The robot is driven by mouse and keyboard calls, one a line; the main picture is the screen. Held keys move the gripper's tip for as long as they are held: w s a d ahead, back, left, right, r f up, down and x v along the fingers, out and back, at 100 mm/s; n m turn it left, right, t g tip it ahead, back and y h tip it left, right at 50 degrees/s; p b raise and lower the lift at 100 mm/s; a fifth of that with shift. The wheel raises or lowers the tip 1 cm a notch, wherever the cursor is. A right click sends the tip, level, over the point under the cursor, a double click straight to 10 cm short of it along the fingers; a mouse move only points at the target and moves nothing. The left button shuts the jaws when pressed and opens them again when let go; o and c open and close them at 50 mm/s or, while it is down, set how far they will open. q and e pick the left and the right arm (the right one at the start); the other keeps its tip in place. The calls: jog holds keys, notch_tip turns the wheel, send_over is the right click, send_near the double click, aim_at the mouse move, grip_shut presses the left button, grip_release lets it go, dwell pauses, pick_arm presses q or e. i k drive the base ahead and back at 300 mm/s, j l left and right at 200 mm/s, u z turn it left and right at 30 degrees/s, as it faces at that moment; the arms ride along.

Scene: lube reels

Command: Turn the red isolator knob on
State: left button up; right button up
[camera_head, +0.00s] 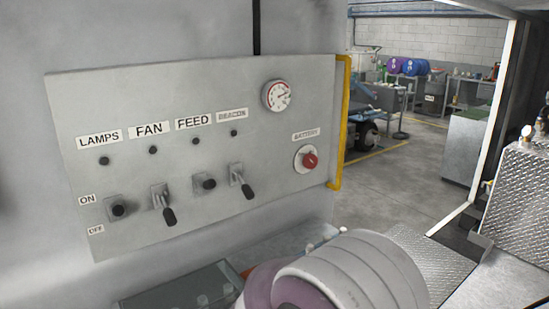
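The red isolator knob (310,161) sits on a round white plate under the BATTERY label (305,135), at the right end of the grey control panel (250,100). The knob sticks out from the panel and nothing touches it. Its turned position is too small to tell. Neither of my grippers shows in the head view.
Toggle switches (168,216) and dark knobs (118,210) line the panel, with a gauge (277,96) above. A yellow rail (341,120) stands at its right edge. A pale ribbed shape fills the bottom middle; I cannot tell whether it is mine.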

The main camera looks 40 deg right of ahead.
aim_at(310, 160)
jog(key=z, duration=1.5)
